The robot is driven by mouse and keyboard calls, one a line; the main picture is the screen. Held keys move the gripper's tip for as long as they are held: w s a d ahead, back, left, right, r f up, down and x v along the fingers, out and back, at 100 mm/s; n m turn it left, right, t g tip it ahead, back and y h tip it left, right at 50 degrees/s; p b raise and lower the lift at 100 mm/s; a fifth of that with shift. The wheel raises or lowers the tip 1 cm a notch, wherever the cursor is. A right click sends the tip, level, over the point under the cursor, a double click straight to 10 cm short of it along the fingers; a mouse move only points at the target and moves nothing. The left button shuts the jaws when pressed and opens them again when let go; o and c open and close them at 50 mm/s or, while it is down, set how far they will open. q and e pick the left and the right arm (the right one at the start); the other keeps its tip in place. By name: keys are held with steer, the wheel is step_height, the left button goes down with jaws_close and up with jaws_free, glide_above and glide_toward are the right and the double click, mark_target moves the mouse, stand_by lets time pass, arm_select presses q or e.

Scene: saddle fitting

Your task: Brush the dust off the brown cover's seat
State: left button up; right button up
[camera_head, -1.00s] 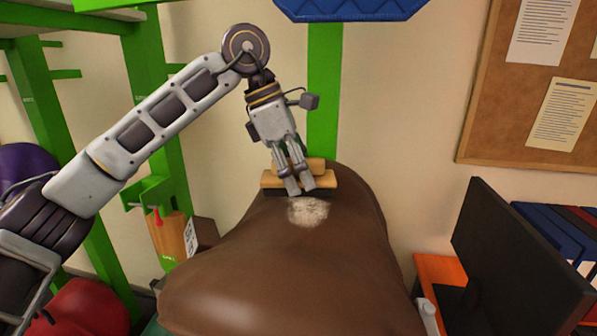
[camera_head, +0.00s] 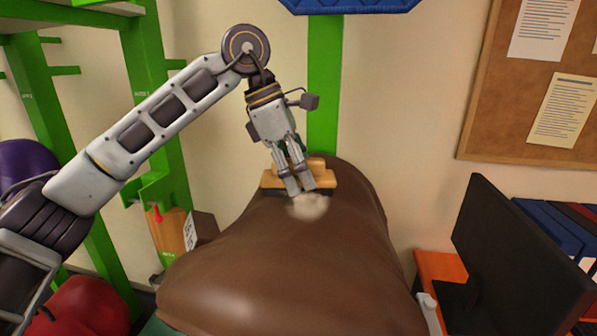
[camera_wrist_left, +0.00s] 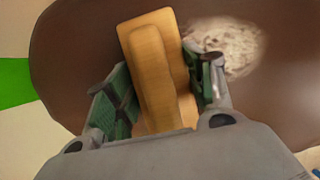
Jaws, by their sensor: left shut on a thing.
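The brown cover (camera_head: 270,262) lies over a rounded form in the middle of the head view. A pale patch of dust (camera_head: 310,208) lies on its seat; it also shows in the left wrist view (camera_wrist_left: 228,45). My left gripper (camera_head: 299,187) is shut on the wooden handle of a brush (camera_head: 325,179). The brush rests at the far part of the seat, right beside the dust, its dark bristle edge against the cover. In the left wrist view the brush (camera_wrist_left: 150,50) sits between the green finger pads (camera_wrist_left: 160,95). My right gripper is not in view.
A green rack (camera_head: 165,130) stands at the left. A red item (camera_head: 85,305) lies at lower left. A black monitor (camera_head: 515,260) stands at the right beside an orange surface (camera_head: 437,268). A blue item (camera_head: 350,5) hangs above the brush.

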arm_select(q)
steer(key=shift+s+a+b, duration=0.15)
steer(key=shift+s+b, duration=0.25)
steer(key=shift+s, duration=0.35)
steer(key=shift+s+a+b, duration=0.15)
steer(key=shift+s+b, duration=0.2)
steer(key=shift+s, duration=0.4)
steer(key=shift+s+a+r, duration=0.1)
steer(key=shift+s+a, duration=0.05)
steer(key=shift+s, duration=0.25)
